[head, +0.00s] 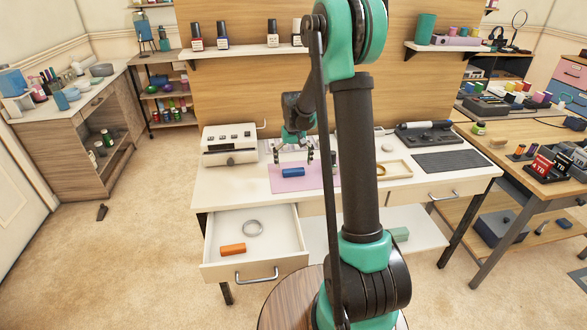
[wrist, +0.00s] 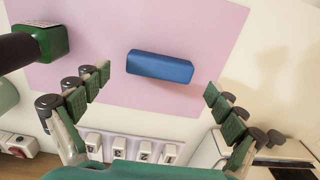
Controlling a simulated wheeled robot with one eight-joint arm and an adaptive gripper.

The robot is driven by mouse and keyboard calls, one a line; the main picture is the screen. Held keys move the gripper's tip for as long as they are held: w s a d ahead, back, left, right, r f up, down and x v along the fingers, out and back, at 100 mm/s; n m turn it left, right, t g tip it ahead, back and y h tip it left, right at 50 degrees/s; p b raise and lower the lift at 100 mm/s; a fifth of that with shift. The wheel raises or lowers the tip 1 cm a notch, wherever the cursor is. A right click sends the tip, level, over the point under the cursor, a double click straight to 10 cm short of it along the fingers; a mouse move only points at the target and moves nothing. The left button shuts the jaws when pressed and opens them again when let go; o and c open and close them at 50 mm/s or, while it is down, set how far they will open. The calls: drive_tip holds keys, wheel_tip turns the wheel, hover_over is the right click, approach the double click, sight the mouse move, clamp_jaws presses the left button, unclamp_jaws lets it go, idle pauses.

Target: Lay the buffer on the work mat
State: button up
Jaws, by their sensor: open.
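A blue block (head: 293,172), which looks like the buffer, lies flat on the pink work mat (head: 321,178) on the white desk. In the wrist view the blue block (wrist: 160,66) lies wholly on the mat (wrist: 205,25), with mat showing around it. My gripper (head: 293,157) is open and empty above the mat. In the wrist view its fingers (wrist: 157,83) are spread wide, one to each side of the block and apart from it. My arm hides part of the mat's right side in the head view.
A green bottle with a dark cap (wrist: 45,42) stands at the mat's left edge in the wrist view. A white machine (head: 230,145) stands left of the mat.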

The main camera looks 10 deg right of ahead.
sight(294, 170)
wheel_tip(294, 170, up, 9)
drive_tip(key=s+d+f+t, duration=0.1)
drive_tip(key=s+f, duration=0.1)
drive_tip(key=s, duration=0.8)
drive_tip(key=s+d+f+t, duration=0.1)
drive_tip(key=s+f, duration=0.1)
drive_tip(key=s, duration=0.8)
drive_tip(key=s+d+f+t, duration=0.2)
drive_tip(key=s, duration=0.8)
drive_tip(key=shift+s+f, duration=0.3)
